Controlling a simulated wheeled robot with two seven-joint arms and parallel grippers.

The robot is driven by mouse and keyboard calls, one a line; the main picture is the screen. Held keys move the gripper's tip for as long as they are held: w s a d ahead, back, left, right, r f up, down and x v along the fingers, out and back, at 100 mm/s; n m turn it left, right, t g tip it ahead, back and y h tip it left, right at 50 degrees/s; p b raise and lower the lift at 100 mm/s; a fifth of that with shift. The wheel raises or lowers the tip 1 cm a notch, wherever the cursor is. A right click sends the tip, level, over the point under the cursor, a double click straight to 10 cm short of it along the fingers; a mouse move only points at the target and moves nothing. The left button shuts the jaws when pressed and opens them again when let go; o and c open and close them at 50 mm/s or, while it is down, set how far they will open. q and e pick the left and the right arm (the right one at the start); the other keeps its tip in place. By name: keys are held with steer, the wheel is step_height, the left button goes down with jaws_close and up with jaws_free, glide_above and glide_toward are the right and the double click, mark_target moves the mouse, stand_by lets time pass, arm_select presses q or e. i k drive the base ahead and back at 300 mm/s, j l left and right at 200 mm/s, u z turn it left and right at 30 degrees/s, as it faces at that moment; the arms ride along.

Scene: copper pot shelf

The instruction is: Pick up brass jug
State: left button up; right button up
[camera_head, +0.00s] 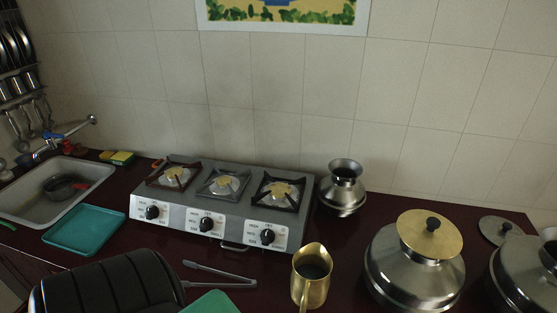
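The brass jug (317,291) stands upright on the dark red counter near the front edge of the picture, right of centre. Its mouth is open and dark inside, and its handle faces the front. Its lower end is close to the bottom edge of the picture. Nothing is seen touching it. Neither my left nor my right gripper shows in the head view.
A three-burner stove (213,211) stands behind the jug. A large steel pot (405,272) with a brass lid (430,233) is to its right. Tongs (222,283) and a black ribbed object (110,287) lie left. A small steel pot (343,192) stands behind.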

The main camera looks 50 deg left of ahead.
mark_target(312, 265)
steer(key=u, duration=1.15)
steer(key=z, duration=1.5)
steer(key=u, duration=1.55)
steer(key=l+u, duration=0.1)
steer(key=l, duration=0.25)
